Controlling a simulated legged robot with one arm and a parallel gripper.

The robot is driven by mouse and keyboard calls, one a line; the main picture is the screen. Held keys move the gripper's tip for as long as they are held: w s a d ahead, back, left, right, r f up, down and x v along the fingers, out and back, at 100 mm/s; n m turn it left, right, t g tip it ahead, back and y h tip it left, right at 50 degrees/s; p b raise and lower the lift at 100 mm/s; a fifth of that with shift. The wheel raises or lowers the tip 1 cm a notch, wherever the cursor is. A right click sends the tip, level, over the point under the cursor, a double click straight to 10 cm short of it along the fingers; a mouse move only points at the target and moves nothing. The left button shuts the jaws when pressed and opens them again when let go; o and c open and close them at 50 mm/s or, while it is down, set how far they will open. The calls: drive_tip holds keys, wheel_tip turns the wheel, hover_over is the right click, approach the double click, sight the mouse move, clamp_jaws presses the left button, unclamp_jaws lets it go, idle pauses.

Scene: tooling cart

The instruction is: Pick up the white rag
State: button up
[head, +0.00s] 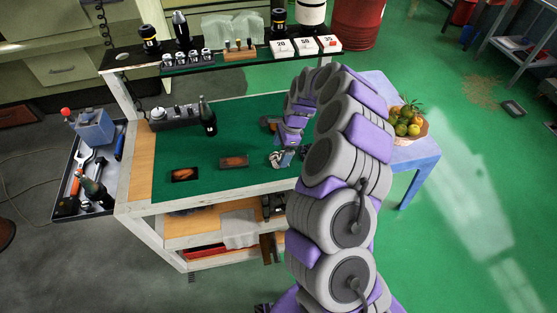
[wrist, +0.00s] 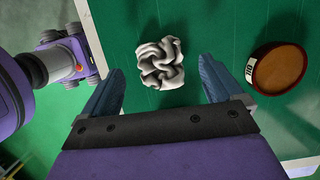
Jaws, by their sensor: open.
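The white rag (wrist: 161,63) lies crumpled in a knotted bundle on the green mat (wrist: 125,22) in the wrist view. My gripper (wrist: 161,67) is open above it, with one blue finger to the left of the rag and one to the right. Neither finger visibly touches it, and the height gap cannot be judged.
A round brown-topped container (wrist: 278,69) stands right of the rag. A raised shelf (head: 215,65) runs along the back. A fruit basket (head: 404,126) sits on the blue table (head: 418,154).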

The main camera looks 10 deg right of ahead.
wheel_tip(320, 180, down, 3)
drive_tip(key=shift+r, duration=0.1)
drive_tip(key=shift+a+r, duration=0.1)
drive_tip(key=c, duration=1.1)
